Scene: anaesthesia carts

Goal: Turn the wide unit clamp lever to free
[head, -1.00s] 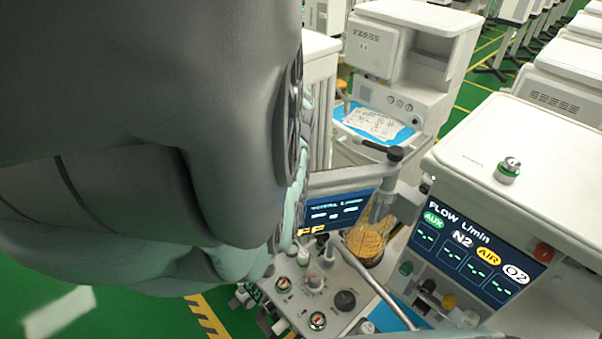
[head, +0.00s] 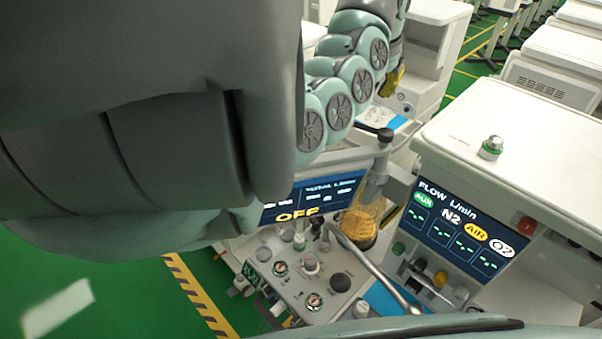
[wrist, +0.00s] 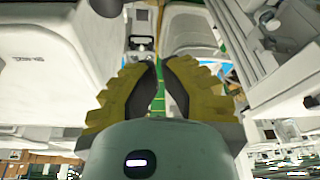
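A dark lever-like arm with a round black knob (head: 385,135) sticks out at the top of a grey post between the cart's screen and the flow unit. I cannot tell whether it is the wide unit clamp lever, and I see no label for its positions. My gripper (head: 393,84), with yellow fingers, is partly hidden behind my arm at the top of the head view, beyond the knob. In the wrist view my gripper (wrist: 161,64) shows a narrow gap between its dark pads, with nothing held.
The flow unit (head: 462,228) stands right, with a round knob (head: 490,148) on its white top. A screen reading OFF (head: 312,196) and a panel of gauges (head: 300,270) are below my arm. A silver bar (head: 375,268) crosses the panel.

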